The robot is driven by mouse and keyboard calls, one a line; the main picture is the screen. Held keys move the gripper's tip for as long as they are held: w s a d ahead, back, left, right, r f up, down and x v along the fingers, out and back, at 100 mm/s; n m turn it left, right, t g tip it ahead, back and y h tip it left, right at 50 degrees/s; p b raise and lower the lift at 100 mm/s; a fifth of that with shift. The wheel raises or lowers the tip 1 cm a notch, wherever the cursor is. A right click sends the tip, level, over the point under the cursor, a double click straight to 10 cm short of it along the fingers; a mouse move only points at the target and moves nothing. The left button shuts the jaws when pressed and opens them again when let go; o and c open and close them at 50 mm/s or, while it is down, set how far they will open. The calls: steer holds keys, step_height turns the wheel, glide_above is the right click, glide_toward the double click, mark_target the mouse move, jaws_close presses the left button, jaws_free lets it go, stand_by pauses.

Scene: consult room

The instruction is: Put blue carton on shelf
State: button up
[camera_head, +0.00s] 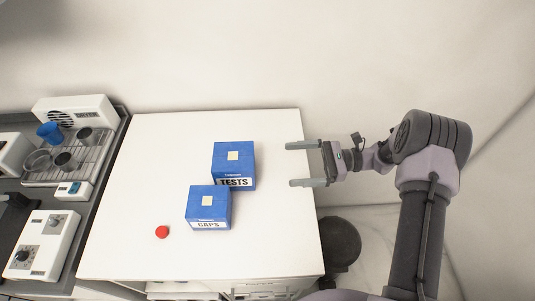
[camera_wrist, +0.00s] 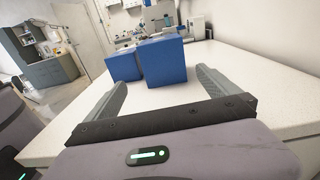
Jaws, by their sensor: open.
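Two blue cartons stand on the white table (camera_head: 120,215) in the head view. The far one, labelled TESTS (camera_head: 220,163), is near the table's middle right. The nearer one, labelled CAPS (camera_head: 195,213), is just in front and to its left. Both have a pale square on top. My gripper (camera_head: 289,164) is open and empty at the table's right edge, its fingers pointing left toward the TESTS carton, with a gap between. In the wrist view the larger blue carton (camera_wrist: 164,62) is ahead between the fingers, the other blue carton (camera_wrist: 124,66) to its left. No shelf is clearly identifiable.
A red round object (camera_head: 162,232) lies on the table, left of the CAPS carton. A dryer (camera_head: 75,108), a wire rack with cups and a white device with knobs (camera_head: 40,245) stand on the grey counter at left. A dark round stool (camera_head: 340,243) is beside the table's right side.

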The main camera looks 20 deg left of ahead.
mark_target(235, 164)
steer(key=shift+a+f, duration=0.15)
steer(key=shift+f, duration=0.3)
steer(key=b+x, duration=0.1)
steer(key=x, duration=0.4)
steer(key=b+x, duration=0.1)
steer(key=x, duration=0.5)
steer(key=b+x, duration=0.1)
steer(key=x, duration=0.5)
steer(key=shift+w+a+r, duration=0.2)
steer(key=shift+a+r, duration=0.05)
steer(key=shift+r, duration=0.3)
steer(key=c, duration=1.6)
